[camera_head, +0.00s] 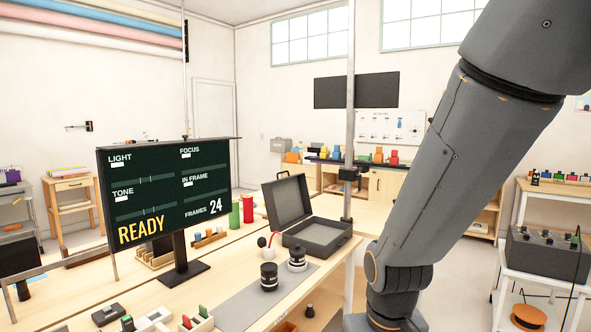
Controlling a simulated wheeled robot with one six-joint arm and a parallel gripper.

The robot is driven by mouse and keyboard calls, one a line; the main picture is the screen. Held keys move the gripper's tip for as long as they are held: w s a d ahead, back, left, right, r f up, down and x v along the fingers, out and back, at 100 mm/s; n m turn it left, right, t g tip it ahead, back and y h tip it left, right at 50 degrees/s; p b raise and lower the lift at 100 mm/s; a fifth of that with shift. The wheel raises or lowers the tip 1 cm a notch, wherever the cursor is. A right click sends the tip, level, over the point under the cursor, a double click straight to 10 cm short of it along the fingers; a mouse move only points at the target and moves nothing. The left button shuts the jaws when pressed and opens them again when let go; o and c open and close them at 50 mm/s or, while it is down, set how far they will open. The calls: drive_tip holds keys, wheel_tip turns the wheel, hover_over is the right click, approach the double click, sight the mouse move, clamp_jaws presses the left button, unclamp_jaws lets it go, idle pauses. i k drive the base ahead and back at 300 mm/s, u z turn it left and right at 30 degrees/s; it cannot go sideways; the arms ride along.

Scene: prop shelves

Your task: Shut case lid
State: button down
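The case (318,236) is a dark grey box on the wooden table, near its far right end. Its lid (287,201) stands raised at the case's back left side, so the case is open. The inside looks empty from here. My grey arm fills the right of the view, to the right of the case and apart from it in the picture. My gripper is out of view.
A screen reading READY (166,190) stands to the left. A metal pole (350,120) rises just behind the case's right side. Red and green cylinders (248,208) stand left of the lid.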

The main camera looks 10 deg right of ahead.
sight(287, 202)
drive_tip(key=z, duration=0.6)
drive_tip(key=i, duration=0.95)
drive_tip(key=z, duration=0.4)
drive_tip(key=i, duration=0.95)
drive_tip(key=u, duration=0.35)
